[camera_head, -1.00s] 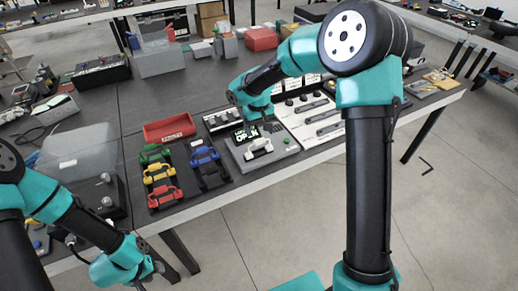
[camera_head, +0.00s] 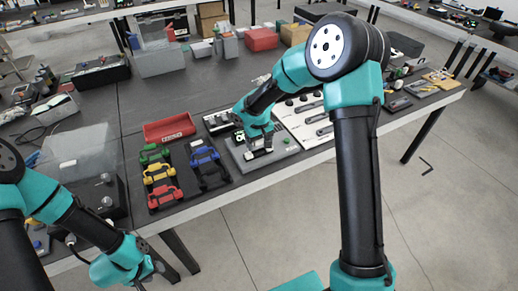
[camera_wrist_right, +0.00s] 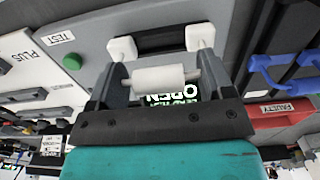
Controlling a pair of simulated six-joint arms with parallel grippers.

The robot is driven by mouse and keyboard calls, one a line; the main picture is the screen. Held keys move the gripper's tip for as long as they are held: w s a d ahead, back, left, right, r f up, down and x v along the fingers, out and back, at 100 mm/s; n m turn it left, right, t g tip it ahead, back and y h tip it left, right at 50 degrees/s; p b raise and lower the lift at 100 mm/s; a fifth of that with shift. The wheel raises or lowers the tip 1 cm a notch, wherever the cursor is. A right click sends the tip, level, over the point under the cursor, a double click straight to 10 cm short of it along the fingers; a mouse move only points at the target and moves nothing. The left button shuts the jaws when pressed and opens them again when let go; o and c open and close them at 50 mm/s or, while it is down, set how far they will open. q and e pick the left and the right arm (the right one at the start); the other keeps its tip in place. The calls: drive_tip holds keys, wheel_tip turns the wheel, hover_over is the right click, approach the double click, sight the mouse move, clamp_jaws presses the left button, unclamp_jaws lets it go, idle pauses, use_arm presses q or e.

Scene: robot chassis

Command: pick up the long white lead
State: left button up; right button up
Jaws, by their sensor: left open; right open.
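The long white lead (camera_head: 263,153) sits on the grey tester (camera_head: 285,144), partly hidden by my right gripper (camera_head: 258,146). In the right wrist view its white bar (camera_wrist_right: 158,79) lies between the spread fingers of my right gripper (camera_wrist_right: 160,85), with its white end blocks (camera_wrist_right: 122,48) beyond. The fingers are open; whether either touches the lead I cannot tell. My left gripper (camera_head: 152,268) is open and empty, low at the left, off the table's front edge.
Left of the tester are a dark tray (camera_head: 210,175) with a blue lead and a tray with green, yellow and red leads (camera_head: 160,173). A red bin (camera_head: 169,129) stands behind. A white board (camera_head: 300,120) lies at the tester's right.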

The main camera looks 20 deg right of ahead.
drive_tip(key=shift+f, duration=0.4)
drive_tip(key=c, duration=1.1)
drive_tip(key=shift+r, duration=1.75)
drive_tip(key=s+a, duration=0.3)
drive_tip(key=s, duration=0.4)
drive_tip(key=s+a+r, duration=0.1)
drive_tip(key=s+a, duration=0.2)
drive_tip(key=s, duration=0.4)
drive_tip(key=shift+s+r, duration=0.25)
drive_tip(key=shift+s, duration=0.15)
